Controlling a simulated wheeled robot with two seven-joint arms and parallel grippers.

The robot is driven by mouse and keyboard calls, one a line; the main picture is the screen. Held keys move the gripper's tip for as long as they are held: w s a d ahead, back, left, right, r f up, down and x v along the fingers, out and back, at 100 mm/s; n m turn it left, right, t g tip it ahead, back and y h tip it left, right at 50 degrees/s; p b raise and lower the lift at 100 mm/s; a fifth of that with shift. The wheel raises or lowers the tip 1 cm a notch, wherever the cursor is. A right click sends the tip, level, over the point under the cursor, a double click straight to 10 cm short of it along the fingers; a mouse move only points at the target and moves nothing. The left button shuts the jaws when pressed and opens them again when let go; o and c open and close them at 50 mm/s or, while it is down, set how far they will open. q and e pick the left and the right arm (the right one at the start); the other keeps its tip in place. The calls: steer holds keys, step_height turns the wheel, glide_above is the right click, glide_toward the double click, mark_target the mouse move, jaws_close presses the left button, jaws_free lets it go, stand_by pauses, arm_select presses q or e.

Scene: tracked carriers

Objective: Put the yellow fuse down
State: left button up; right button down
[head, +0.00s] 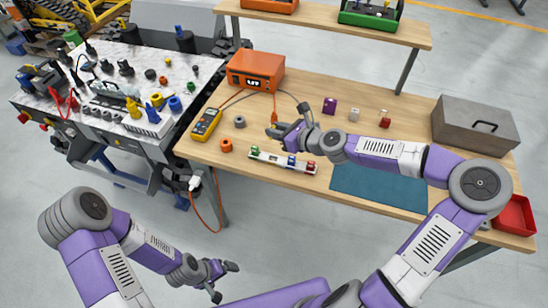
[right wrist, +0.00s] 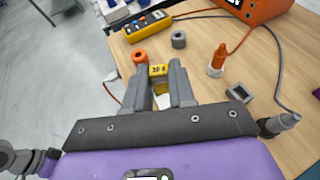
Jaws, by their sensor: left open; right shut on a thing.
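The yellow fuse (right wrist: 158,71), with a dark marking on its top, is between the fingertips of my right gripper (right wrist: 160,82) in the right wrist view. In the head view my right gripper (head: 273,131) is over the wooden bench, behind the white fuse strip (head: 270,157); the fuse cannot be made out there. The strip carries small green, blue and red pieces and lies near the bench's front edge. My left gripper (head: 222,281) is open and empty, in front of the bench and away from it.
An orange ring (head: 226,145), a grey ring (head: 240,121) and a yellow meter (head: 206,124) lie left of my right gripper. An orange instrument (head: 256,68) stands behind. A purple block (head: 329,106), a blue mat (head: 360,187) and a grey toolbox (head: 478,127) are to the right.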

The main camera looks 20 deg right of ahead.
step_height(320, 180, down, 9)
steer(key=b, duration=0.3)
steer(key=shift+r, duration=0.2)
steer(key=shift+f, duration=0.3)
steer(key=shift+f+b, duration=0.35)
steer(key=shift+f, duration=0.25)
steer(key=c, duration=0.9)
jaws_free()
steer(key=shift+c, duration=0.2)
